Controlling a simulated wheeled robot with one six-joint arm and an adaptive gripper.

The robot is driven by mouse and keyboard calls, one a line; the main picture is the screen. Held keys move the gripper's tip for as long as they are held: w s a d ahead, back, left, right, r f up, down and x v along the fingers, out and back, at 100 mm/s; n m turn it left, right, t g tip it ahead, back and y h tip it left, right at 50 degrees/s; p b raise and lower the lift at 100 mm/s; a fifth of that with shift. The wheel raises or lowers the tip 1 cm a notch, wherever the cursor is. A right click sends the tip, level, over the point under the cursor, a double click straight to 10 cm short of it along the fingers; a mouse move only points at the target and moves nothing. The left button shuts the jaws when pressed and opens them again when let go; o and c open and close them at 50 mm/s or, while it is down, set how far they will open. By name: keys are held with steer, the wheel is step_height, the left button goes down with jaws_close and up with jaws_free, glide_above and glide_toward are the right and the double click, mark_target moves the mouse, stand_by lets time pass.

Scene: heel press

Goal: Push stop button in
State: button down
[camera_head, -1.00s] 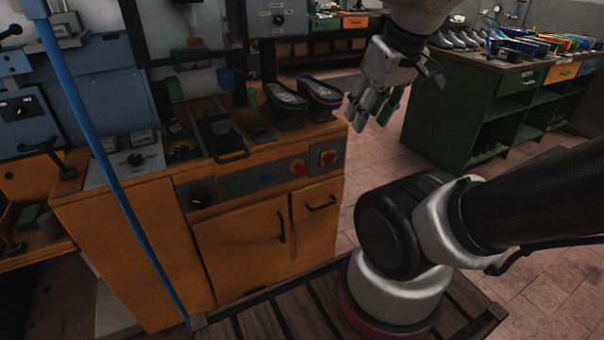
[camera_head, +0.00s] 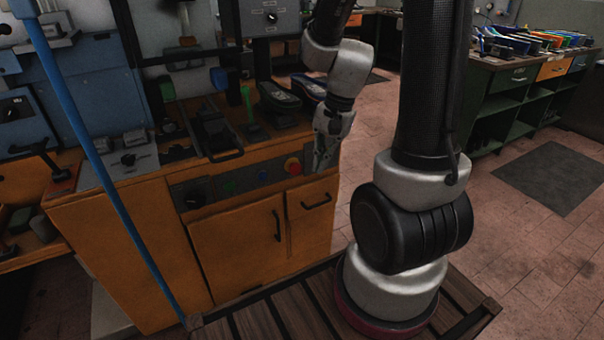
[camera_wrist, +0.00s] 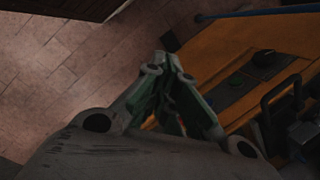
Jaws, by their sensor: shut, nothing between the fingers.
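The orange cabinet has a grey control panel (camera_head: 235,183) along its front. A round red button with a yellow base (camera_head: 293,166) shows near the panel's right end, just left of my gripper (camera_head: 318,164). My gripper is shut and empty, pointing down in front of the panel's right end, and hides what lies behind it there. I cannot tell whether it touches the panel. In the wrist view my shut gripper (camera_wrist: 163,62) covers part of the panel, and a small bit of red shows between the finger links.
The panel also holds a black knob (camera_head: 193,199), a green button (camera_head: 229,187) and a blue button (camera_head: 263,176). Black door handles (camera_head: 277,225) stick out below. A blue pole (camera_head: 105,175) stands left. Shoe forms (camera_head: 279,97) stand on the cabinet.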

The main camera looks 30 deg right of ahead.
mark_target(295, 168)
steer(key=w+d+f+m+t+h, duration=0.1)
steer(key=w+f+m, duration=0.4)
steer(key=m, duration=0.7)
steer(key=w+d+f+m+t+h, duration=0.1)
steer(key=w+d+f+m+t, duration=0.2)
steer(key=w+m, duration=0.4)
steer(key=d+f+m, duration=0.1)
steer(key=m, duration=0.5)
steer(key=shift+w+d+f+m+h, duration=0.2)
steer(key=shift+f+m+h, duration=0.1)
steer(key=shift+f+h, duration=0.1)
steer(key=w+f, duration=0.7)
steer(key=f, duration=0.2)
steer(key=shift+w, duration=0.35)
steer(key=shift+f, duration=0.1)
steer(key=shift+w, duration=0.1)
